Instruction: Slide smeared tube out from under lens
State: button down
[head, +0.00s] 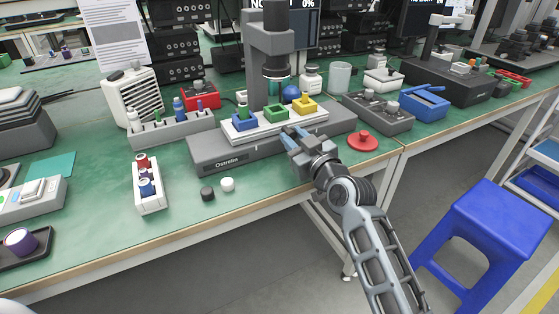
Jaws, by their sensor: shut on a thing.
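The lens column (271,50) stands on a grey base marked "Overeffin" (222,163), with its dark lens end (275,74) pointing down. Below it, a white sliding plate (243,137) carries a blue holder (245,122), a green holder (275,113) and a yellow holder (304,106). A green-topped tube (243,110) stands in the blue holder. The green holder sits about under the lens; no smear can be made out. My gripper (289,137) is at the plate's front edge, shut on the plate there; the fingertips' contact is partly hidden.
A red round knob (362,141) is right of my gripper. A white rack (150,187) with tubes, a black cap (207,194) and a white cap (227,184) lie at front left. A grey tube block (172,130) stands behind. A blue stool (487,235) is right.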

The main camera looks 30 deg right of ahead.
aim_at(316, 120)
jog(key=d+b, duration=0.5)
jog(key=d, duration=0.2)
jog(key=shift+f+b, duration=0.2)
jog(key=shift+b, duration=0.2)
jog(key=shift+d+r+b, duration=0.25)
jog(key=shift+d+b, duration=0.4)
jog(key=shift+d, duration=0.45)
jog(key=shift+d, duration=0.1)
jog(key=c, duration=0.9)
grip_release()
jog(key=shift+o, duration=0.3)
jog(key=s, duration=0.8)
jog(key=shift+f, duration=0.1)
